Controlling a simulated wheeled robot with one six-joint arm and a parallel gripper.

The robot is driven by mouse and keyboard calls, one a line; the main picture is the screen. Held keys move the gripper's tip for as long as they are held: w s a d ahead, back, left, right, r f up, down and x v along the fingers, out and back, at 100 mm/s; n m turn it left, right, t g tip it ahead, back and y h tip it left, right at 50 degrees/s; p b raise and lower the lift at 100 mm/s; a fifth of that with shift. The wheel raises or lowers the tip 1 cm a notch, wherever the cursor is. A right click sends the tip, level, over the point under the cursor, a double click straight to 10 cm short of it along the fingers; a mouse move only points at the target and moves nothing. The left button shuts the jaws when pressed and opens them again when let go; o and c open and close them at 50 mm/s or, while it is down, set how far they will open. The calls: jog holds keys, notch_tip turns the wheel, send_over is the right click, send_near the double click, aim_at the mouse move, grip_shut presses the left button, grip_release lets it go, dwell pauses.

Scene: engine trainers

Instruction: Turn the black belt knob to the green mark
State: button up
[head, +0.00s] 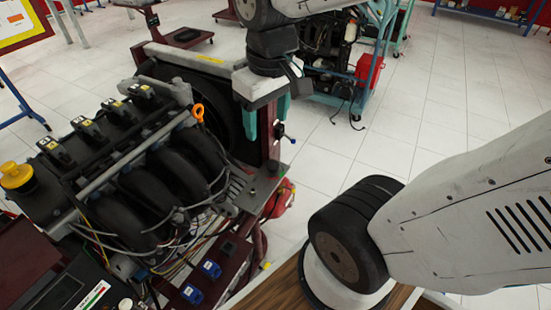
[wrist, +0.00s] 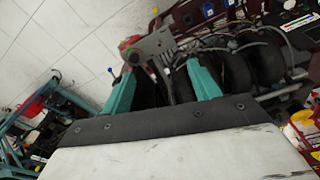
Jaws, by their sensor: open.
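My gripper (head: 266,116) has two teal fingers pointing down, spread apart, beside the fan end of the engine. In the wrist view the open gripper (wrist: 160,62) shows the fingers on either side of a grey bracket and dark engine parts, with nothing held. I cannot make out the black belt knob for certain in either view. A label strip with red, white and green (head: 92,296) lies on a dark panel at the bottom left of the head view, apart from my gripper. I cannot tell whether its green is the mark.
The engine (head: 150,165) with black intake pipes and loose wires fills the left. Blue sockets (head: 211,269) sit on its dark red frame. A blue-handled part (head: 281,129) sticks out near my gripper. Another trainer with a red box (head: 368,69) stands behind.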

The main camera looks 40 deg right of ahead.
jog(key=w+d+f+n, duration=0.1)
jog(key=w+d+f, duration=0.5)
jog(key=w+f, duration=0.4)
jog(key=n+g, duration=0.1)
jog(key=n, duration=0.1)
send_over(273, 164)
notch_tip(273, 164, down, 14)
jog(key=shift+s+a, duration=0.1)
jog(key=shift+a, duration=0.05)
notch_tip(273, 164, down, 8)
jog(key=shift+f, duration=0.15)
jog(key=c, duration=1)
